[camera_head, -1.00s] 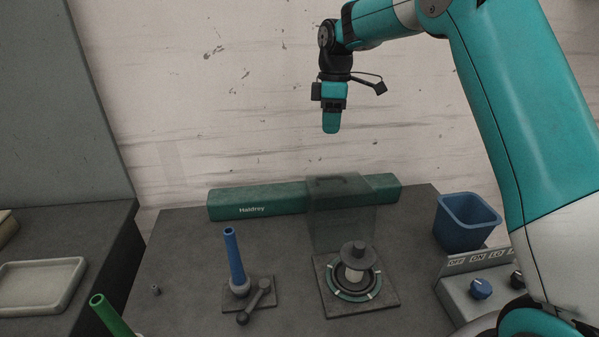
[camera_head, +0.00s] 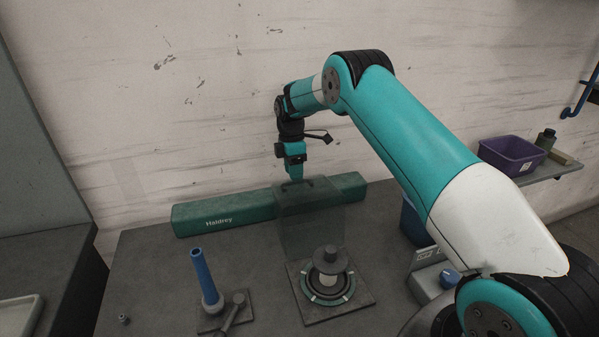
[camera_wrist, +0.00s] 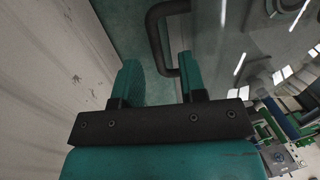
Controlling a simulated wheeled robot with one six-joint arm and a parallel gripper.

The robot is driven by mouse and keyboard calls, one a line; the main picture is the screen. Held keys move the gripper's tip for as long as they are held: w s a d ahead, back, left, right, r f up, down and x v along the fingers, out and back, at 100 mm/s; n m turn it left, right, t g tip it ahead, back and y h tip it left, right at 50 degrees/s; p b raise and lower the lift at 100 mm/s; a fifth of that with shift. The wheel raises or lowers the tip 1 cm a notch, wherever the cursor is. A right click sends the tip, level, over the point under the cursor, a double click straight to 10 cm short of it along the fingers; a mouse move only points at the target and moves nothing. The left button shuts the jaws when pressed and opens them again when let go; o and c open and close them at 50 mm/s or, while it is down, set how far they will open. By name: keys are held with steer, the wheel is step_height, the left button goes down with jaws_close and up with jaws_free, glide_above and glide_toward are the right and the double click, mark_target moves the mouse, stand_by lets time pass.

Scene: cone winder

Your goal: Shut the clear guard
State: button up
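The clear guard (camera_head: 312,228) stands upright behind a round fixture (camera_head: 328,288) on a square plate; it is raised. Its dark bar handle (camera_wrist: 158,40) shows in the wrist view, near the guard's top edge. My gripper (camera_head: 295,178) points down just above the guard's top, near the handle. In the wrist view my gripper's two teal fingers (camera_wrist: 160,72) are apart, with nothing clasped. The handle's near end lies between the fingertips, closer to the right one. Whether they touch it, I cannot tell.
A long green housing (camera_head: 225,213) runs behind the guard. A blue spindle (camera_head: 204,275) and a lever (camera_head: 235,308) stand to the left. A control box (camera_head: 428,278) and a blue bin (camera_head: 411,222), partly hidden by my arm, are at right. A shelf holds a purple bin (camera_head: 510,155).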

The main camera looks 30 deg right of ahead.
steer(key=shift+s+f, duration=0.25)
steer(key=shift+f, duration=0.9)
